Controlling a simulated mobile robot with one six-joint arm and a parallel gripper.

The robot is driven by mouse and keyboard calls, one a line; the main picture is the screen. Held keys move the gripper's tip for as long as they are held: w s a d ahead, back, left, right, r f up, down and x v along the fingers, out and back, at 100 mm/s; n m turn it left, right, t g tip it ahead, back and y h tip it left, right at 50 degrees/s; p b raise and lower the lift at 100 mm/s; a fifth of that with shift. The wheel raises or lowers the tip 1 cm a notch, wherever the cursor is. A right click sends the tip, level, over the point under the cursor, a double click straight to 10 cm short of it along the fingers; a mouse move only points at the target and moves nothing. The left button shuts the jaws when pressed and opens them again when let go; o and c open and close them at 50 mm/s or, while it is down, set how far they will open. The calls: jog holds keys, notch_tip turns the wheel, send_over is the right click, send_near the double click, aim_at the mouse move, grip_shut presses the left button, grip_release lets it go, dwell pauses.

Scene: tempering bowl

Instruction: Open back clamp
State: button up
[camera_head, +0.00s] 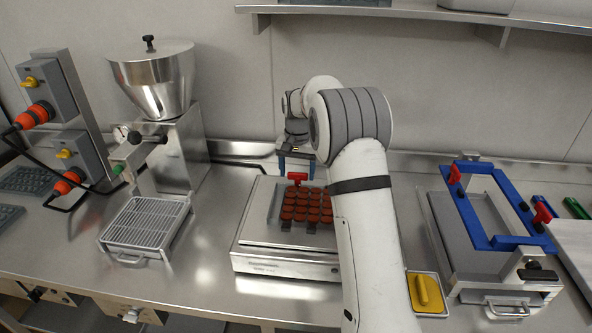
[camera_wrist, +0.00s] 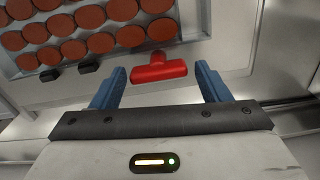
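A red T-shaped clamp handle (camera_head: 297,177) stands at the back edge of a tray of reddish-brown rounds (camera_head: 273,207) on a low steel unit (camera_head: 285,262). My gripper (camera_head: 296,171) is over the back of this unit, with its two blue fingers pointing down. In the wrist view, the red handle (camera_wrist: 158,70) lies between the tips of my gripper (camera_wrist: 162,76), with a gap on each side. The fingers are apart and hold nothing. I cannot tell whether the handle is at finger height.
A blue frame (camera_head: 478,242) with red handles (camera_head: 455,174) stands on the right, beside a yellow-handled tool (camera_head: 424,291). A steel hopper machine (camera_head: 152,80) and wire rack (camera_head: 146,226) are on the left. A shelf (camera_head: 420,13) crosses the wall above.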

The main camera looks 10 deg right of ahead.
jog(key=shift+o, duration=0.8)
jog(key=shift+d, duration=0.1)
notch_tip(320, 180, up, 8)
jog(key=shift+f+b, duration=0.15)
jog(key=shift+b, duration=0.35)
